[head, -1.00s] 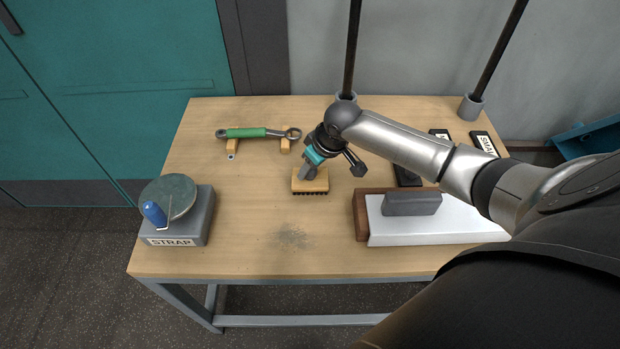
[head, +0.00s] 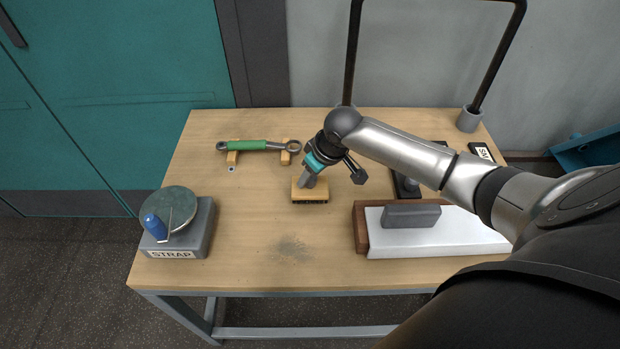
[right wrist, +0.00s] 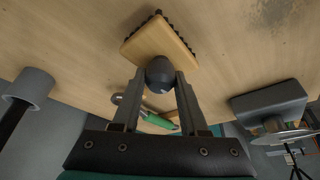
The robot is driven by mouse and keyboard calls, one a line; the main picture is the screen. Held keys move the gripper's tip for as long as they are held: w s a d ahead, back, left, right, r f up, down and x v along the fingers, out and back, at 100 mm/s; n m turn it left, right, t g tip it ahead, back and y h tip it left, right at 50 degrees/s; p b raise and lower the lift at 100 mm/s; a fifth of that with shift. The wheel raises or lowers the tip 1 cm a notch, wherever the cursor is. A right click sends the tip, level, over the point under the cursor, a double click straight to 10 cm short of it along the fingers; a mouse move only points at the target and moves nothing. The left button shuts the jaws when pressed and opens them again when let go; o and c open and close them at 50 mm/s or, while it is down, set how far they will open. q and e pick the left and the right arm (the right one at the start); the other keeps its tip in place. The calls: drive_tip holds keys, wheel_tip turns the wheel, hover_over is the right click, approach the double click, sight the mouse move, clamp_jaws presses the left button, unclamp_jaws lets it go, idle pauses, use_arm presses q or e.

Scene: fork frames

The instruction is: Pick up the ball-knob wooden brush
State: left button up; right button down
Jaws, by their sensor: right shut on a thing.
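The wooden brush (head: 310,192) has a pale rectangular block with dark bristles underneath. It is near the middle of the table, bristles down. In the right wrist view its block (right wrist: 158,42) is ahead of the fingers, and its dark round ball knob (right wrist: 160,74) sits between them. My right gripper (head: 308,182) comes from above and is shut on the knob. The fingers hide the knob in the head view. I cannot tell whether the bristles touch the table. My left gripper is not in view.
A green-handled wrench (head: 250,145) rests on wooden supports behind. The strap block (head: 190,240), with a round disc and blue handle, is at left. A white slab (head: 440,240) in a wooden frame, with a grey block (head: 411,216), is at right. The table front is clear except dark dust (head: 290,247).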

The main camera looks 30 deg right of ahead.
wheel_tip(320, 180, up, 18)
drive_tip(key=p, duration=0.5)
drive_tip(key=shift+r, duration=0.25)
drive_tip(key=c, duration=0.9)
unclamp_jaws()
drive_tip(key=shift+c, duration=0.2)
clamp_jaws()
